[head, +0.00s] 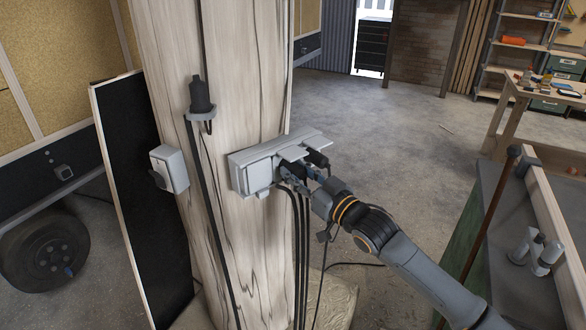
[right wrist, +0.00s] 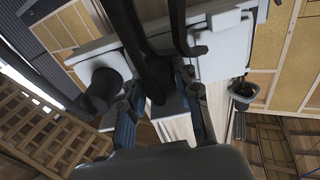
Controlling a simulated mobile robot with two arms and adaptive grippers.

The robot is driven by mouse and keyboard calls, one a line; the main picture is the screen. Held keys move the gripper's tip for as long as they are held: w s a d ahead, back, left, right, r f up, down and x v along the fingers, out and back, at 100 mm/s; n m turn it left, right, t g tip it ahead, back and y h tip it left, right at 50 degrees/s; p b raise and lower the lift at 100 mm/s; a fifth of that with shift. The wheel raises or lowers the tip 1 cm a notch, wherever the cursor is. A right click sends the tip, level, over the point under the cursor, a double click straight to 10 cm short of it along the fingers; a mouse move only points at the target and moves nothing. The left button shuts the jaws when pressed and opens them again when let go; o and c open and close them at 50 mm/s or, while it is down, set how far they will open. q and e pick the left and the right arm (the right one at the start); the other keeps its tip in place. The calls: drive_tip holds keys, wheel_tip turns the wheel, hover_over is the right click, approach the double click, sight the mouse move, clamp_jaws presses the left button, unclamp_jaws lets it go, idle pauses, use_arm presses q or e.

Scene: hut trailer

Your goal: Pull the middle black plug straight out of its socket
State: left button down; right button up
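The middle black plug is largely hidden by my right gripper (head: 303,178) in the head view. In the right wrist view the middle black plug (right wrist: 152,70) lies between the spread fingers of my right gripper (right wrist: 160,98), with narrow gaps seeming to show beside it. Another black plug (right wrist: 102,90) sits in a socket to the left there. My left gripper is not in view.
A black plug in a holder (head: 200,98) hangs higher on the post, and a grey switch box (head: 168,168) is left of the socket box. A workbench (head: 500,220) stands at the right. The floor (head: 400,130) behind is mostly clear.

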sight(304, 178)
drive_tip(key=shift+r, duration=0.1)
clamp_jaws()
drive_tip(key=shift+s+d, duration=0.15)
drive_tip(key=shift+s+d+p, duration=0.5)
drive_tip(key=shift+p, duration=0.05)
drive_tip(key=shift+s, duration=0.1)
drive_tip(key=shift+p+v, duration=1)
drive_tip(key=shift+v, duration=1.2)
drive_tip(key=shift+s+d, duration=0.15)
drive_tip(key=shift+d, duration=0.1)
